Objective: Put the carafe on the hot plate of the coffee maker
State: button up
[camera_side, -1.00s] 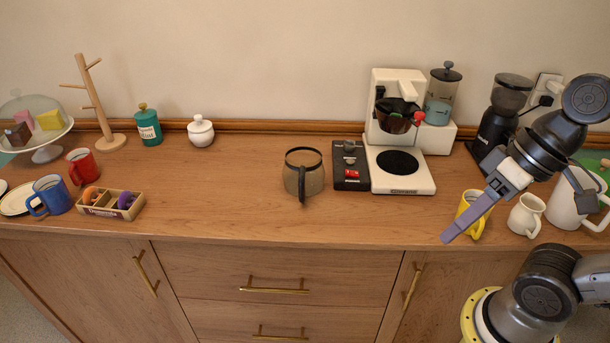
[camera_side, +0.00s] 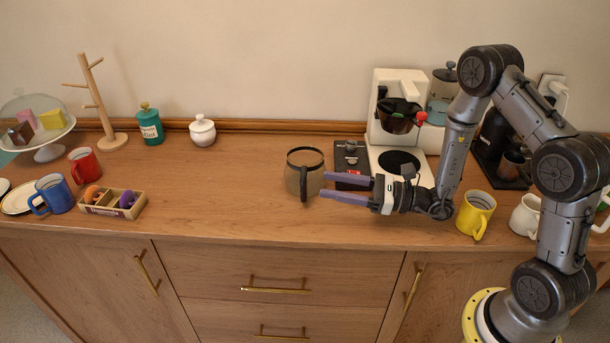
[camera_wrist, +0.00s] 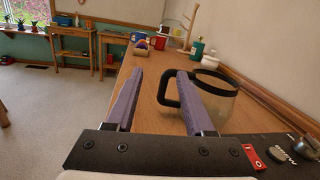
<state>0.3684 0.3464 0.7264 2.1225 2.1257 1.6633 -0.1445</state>
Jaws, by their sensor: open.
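The glass carafe (camera_side: 304,171) stands upright on the wooden counter, left of the coffee maker, its black handle facing the front. It also shows in the wrist view (camera_wrist: 218,100), with its handle left of the right finger. My gripper (camera_side: 325,187) is open and empty, pointing left just right of the carafe at about handle height. In the wrist view my two fingers (camera_wrist: 158,75) are spread, and the right one overlaps the carafe. The white coffee maker (camera_side: 396,80) stands behind my gripper.
A black control box (camera_side: 351,156) with a red switch sits between carafe and coffee maker. A yellow mug (camera_side: 475,214) and a cream jug (camera_side: 525,214) stand at the right. A tray (camera_side: 112,208) and mugs stand far left. The counter left of the carafe is clear.

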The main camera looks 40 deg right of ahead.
aim_at(305, 176)
jog(key=shift+m+h, duration=0.7)
jog(key=shift+m, duration=0.2)
jog(key=f, duration=0.1)
jog(key=d+f, duration=0.1)
jog(key=f, duration=0.2)
jog(key=shift+s+d+f, duration=0.1)
jog(key=shift+s+d, duration=0.1)
jog(key=shift+s, duration=0.2)
jog(key=shift+w+f, duration=0.1)
jog(key=shift+w, duration=0.1)
jog(key=x, duration=1.1)
jog(key=shift+w+a, duration=0.15)
jog(key=shift+w, duration=0.05)
grip_shut()
